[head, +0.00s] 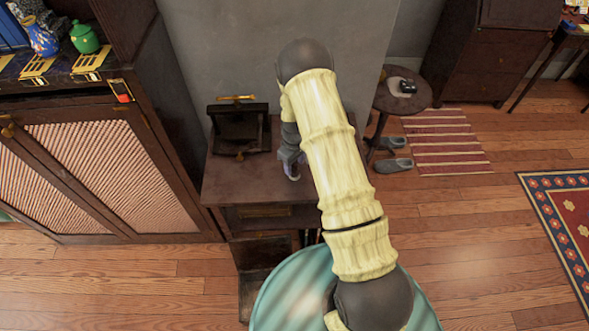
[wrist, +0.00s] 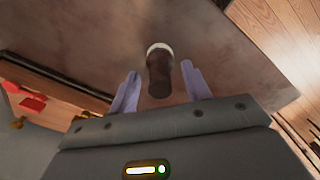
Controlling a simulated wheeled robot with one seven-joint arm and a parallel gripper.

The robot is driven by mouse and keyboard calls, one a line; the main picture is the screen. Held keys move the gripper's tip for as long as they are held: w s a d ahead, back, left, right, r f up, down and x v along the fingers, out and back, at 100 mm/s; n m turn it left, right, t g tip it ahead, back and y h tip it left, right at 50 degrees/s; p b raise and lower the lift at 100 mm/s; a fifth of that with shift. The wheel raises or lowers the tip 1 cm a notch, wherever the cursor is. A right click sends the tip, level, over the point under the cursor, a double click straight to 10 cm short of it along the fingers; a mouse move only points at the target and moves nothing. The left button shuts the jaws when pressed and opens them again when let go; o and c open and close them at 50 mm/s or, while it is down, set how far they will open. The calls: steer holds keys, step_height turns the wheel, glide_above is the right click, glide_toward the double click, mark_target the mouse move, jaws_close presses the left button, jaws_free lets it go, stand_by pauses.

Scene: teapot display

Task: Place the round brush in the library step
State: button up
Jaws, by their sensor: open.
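The round brush (wrist: 158,76), a short dark brown piece with a pale round end, is on a brown wooden top in the wrist view. My gripper (wrist: 160,71) is open, with one lavender finger on each side of the brush and visible gaps between. In the head view my gripper (head: 291,168) is low over the dark wooden cabinet top (head: 225,180), mostly hidden by my arm. The brush cannot be made out clearly there. A dark stepped wooden piece with an open recess (head: 262,250), possibly the library step, shows below the cabinet top's front edge.
A dark stand with a brass bar (head: 238,128) occupies the cabinet top's back left. A tall lattice-door cabinet (head: 85,175) is at left. A small round table (head: 402,92) and grey slippers (head: 394,165) are at right. Open wooden floor (head: 460,250) lies right.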

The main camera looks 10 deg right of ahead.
stand_by(0.5)
jaws_close()
steer(key=shift+r, duration=0.1)
step_height(320, 180, up, 10)
steer(key=shift+f+b, duration=0.1)
steer(key=shift+b, duration=1)
